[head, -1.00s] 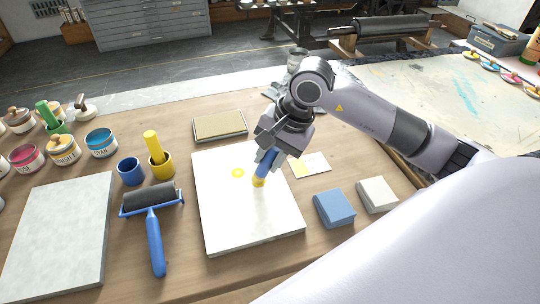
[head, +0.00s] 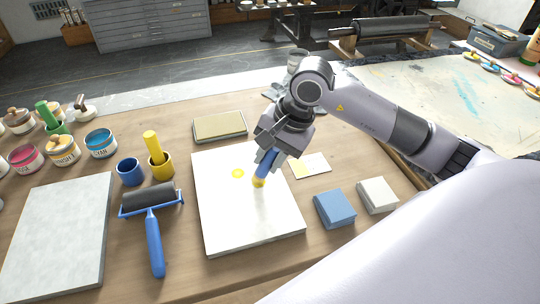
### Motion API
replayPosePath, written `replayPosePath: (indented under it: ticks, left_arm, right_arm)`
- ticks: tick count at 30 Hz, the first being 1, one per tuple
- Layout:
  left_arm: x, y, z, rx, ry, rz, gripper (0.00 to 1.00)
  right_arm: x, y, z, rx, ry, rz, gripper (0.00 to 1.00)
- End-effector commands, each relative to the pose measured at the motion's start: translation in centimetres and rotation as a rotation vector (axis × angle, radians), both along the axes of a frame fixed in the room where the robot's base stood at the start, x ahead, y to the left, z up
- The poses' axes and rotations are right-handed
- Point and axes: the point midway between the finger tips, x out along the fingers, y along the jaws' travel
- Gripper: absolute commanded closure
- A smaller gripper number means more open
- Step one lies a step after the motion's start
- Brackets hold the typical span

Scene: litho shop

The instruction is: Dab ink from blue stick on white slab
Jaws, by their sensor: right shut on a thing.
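The white slab (head: 248,222) lies flat on the wooden table in the middle of the head view. A small round yellow ink spot (head: 238,173) is on its upper part. My right gripper (head: 270,156) is shut on the blue stick (head: 266,167) and holds it over the slab. The stick's lower end is yellow and points down at the slab, just right of the yellow spot. I cannot tell whether the tip touches the slab. My left gripper is not in view.
A roller with a blue handle (head: 154,245) lies left of the slab. A blue cup (head: 131,172) and a yellow cup (head: 162,167) with a yellow stick stand behind it. Blue (head: 334,208) and pale (head: 377,195) blocks lie to the right. Ink cans (head: 101,143) stand far left.

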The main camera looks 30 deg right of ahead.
Motion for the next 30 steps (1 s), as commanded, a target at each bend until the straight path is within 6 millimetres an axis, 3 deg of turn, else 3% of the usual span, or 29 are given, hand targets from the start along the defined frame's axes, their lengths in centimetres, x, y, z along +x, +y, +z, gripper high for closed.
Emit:
replayPosePath:
  ticks: [6, 30]
  left_arm:
    - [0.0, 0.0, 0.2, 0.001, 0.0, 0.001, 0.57]
    - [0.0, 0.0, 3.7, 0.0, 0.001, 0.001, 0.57]
  right_arm:
    - [-0.2, 0.0, 0.0, -0.003, 0.01, 0.001, 1.0]
    - [0.0, 0.0, 6.6, -0.002, 0.002, 0.0, 1.0]
